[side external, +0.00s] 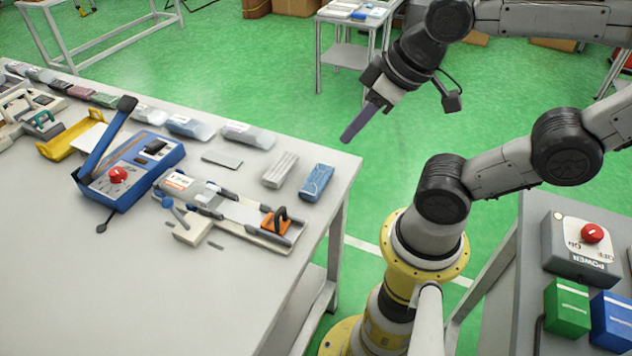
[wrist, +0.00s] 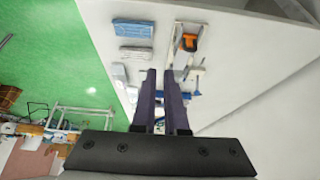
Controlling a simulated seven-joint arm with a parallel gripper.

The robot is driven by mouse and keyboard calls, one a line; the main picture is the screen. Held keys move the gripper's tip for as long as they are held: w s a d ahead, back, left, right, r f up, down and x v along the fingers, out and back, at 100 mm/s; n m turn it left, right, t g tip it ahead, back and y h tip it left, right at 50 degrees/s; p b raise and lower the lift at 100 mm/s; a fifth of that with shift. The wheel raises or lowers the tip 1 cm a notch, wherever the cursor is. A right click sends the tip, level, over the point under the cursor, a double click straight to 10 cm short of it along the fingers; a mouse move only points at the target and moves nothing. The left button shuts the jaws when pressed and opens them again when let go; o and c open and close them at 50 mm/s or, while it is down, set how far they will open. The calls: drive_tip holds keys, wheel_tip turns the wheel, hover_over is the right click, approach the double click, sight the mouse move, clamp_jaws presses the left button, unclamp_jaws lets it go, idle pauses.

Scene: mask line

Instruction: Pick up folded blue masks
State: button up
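The folded blue masks (side external: 317,183) lie in a small flat stack near the table's right edge. In the wrist view the blue stack (wrist: 133,28) is at the upper left of the table, beyond my fingertips. My gripper (side external: 347,139) is above and to the right of the stack in the side view, clear of it and pointing down to the left. In the wrist view my gripper (wrist: 160,72) shows two dark fingers with a narrow gap and nothing between them.
A pale grey folded stack (side external: 280,170) lies just left of the blue one. A board with an orange-handled tool (side external: 276,222) and a blue device with a red knob (side external: 130,170) stand farther left. The table front (side external: 120,290) is bare.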

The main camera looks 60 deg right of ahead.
drive_tip(key=o, duration=1.2)
drive_tip(key=m+g+h, duration=0.1)
drive_tip(key=m+g, duration=0.5)
drive_tip(key=m, duration=1.2)
hover_over(317, 178)
drive_tip(key=f, duration=1.5)
drive_tip(key=shift+a, duration=0.4)
drive_tip(key=shift+d+f, duration=0.2)
drive_tip(key=shift+f, duration=1.25)
drive_tip(key=shift+d+f, duration=0.2)
drive_tip(key=shift+f, duration=1.25)
